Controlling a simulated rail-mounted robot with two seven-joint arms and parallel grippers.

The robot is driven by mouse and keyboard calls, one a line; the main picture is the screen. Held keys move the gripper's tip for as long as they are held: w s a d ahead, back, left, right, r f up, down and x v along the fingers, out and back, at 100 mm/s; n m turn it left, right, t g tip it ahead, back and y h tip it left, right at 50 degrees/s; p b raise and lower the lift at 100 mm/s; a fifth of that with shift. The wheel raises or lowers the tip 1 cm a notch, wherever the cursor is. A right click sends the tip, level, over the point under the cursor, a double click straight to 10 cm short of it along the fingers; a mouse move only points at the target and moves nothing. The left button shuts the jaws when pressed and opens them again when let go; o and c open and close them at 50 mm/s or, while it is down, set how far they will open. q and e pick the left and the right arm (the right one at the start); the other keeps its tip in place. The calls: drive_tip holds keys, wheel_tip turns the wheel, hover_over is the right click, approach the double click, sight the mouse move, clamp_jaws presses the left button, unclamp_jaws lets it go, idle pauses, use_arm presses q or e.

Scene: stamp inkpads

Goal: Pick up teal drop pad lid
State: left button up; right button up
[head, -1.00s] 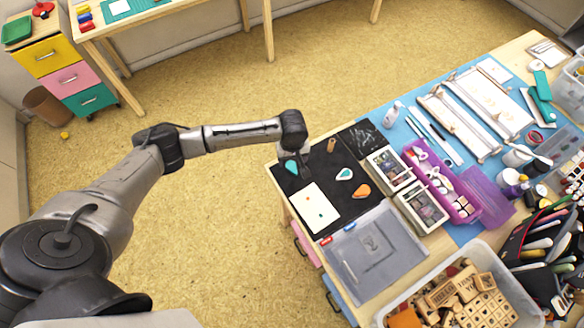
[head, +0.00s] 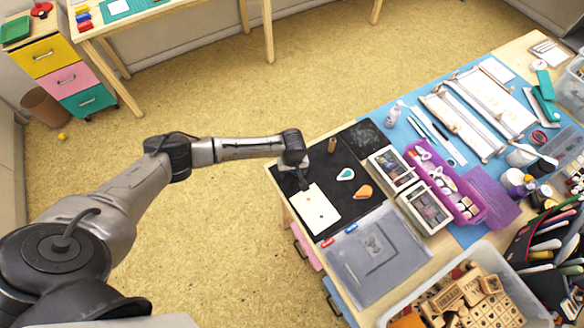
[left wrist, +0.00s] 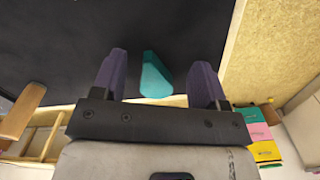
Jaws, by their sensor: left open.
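The teal drop pad lid (left wrist: 155,76) lies on the black mat (left wrist: 70,50) in the left wrist view, between the two purple fingers of my left gripper (left wrist: 160,62). There are gaps on both sides of it, and the gripper is open and empty. In the head view my left gripper (head: 303,184) is low over the mat's left part (head: 335,160), by the white card, and my wrist hides the lid. My right gripper is not in view.
A white drop pad with teal (head: 346,174), an orange drop (head: 363,192) and a wooden stamp (head: 332,146) stand to the right on the mat. A white card (head: 318,212) lies in front. The table's left edge is close.

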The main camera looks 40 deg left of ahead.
use_arm(q)
drive_tip(key=shift+c, duration=0.5)
drive_tip(key=c, duration=0.9)
drive_tip(key=shift+r, duration=0.15)
